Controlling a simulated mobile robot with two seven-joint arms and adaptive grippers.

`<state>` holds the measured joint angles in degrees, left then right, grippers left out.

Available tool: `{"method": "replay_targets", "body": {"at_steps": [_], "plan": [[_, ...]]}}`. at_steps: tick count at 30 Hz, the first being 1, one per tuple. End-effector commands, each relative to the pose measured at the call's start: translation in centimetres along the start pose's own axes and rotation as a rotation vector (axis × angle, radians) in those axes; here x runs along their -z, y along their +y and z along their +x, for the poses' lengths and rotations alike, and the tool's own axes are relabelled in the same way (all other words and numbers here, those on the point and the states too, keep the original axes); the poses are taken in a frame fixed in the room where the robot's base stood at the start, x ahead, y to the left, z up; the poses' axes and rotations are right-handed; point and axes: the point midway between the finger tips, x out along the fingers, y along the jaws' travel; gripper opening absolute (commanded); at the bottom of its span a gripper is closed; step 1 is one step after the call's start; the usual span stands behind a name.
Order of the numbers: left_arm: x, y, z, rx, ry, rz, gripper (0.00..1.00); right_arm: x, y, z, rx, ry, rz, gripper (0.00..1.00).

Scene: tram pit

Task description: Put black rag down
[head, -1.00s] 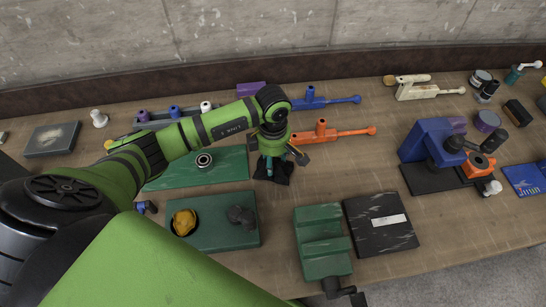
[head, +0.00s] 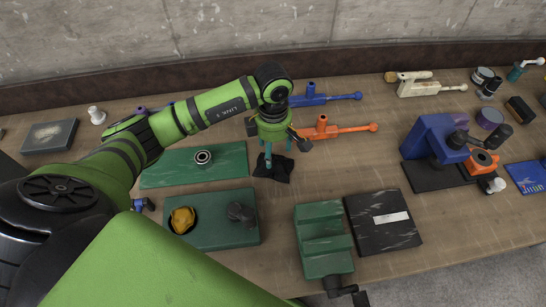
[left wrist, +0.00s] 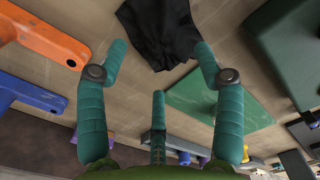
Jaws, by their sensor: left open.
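A crumpled black rag (head: 272,168) lies on the wooden bench in the head view, just right of the flat green plate. My left gripper (head: 275,158) is open above the rag, its teal fingers pointing down. In the left wrist view the rag (left wrist: 160,30) lies on the bench past the spread fingertips, and nothing is between the fingers. I cannot tell exactly how much gap there is between the fingertips and the rag. My right gripper is not in view.
An orange tool (head: 340,130) and a blue tool (head: 335,98) lie behind the gripper. The green plate (head: 225,165) is to the left. A green stepped block (head: 323,240) and a black plate (head: 385,235) are in front. Bare bench lies right of the rag.

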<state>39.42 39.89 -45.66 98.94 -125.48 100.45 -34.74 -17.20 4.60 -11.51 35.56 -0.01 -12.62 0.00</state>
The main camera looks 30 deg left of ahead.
Motion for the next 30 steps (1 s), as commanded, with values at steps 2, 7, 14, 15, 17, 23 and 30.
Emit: {"method": "replay_targets", "body": {"at_steps": [2,7,14,15,17,23,30], "plan": [[0.0,0.2,-1.6,-0.009,-0.002,0.001,0.68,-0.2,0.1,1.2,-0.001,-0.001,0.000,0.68],[0.0,0.1,-5.0,-0.007,-0.001,0.001,0.68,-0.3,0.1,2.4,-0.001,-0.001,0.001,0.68],[0.0,0.0,-7.6,-0.001,0.000,0.000,0.68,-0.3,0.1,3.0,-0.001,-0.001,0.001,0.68],[0.0,0.0,-7.8,0.000,0.001,0.000,0.68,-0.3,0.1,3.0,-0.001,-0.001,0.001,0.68],[0.0,0.0,-8.0,0.000,0.001,0.000,0.68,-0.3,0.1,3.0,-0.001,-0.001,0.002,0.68],[0.0,0.0,-8.0,0.000,0.000,0.000,0.68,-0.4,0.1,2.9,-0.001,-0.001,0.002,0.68],[0.0,0.0,-8.0,0.000,0.000,0.000,0.68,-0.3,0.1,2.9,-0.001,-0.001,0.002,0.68]]}}
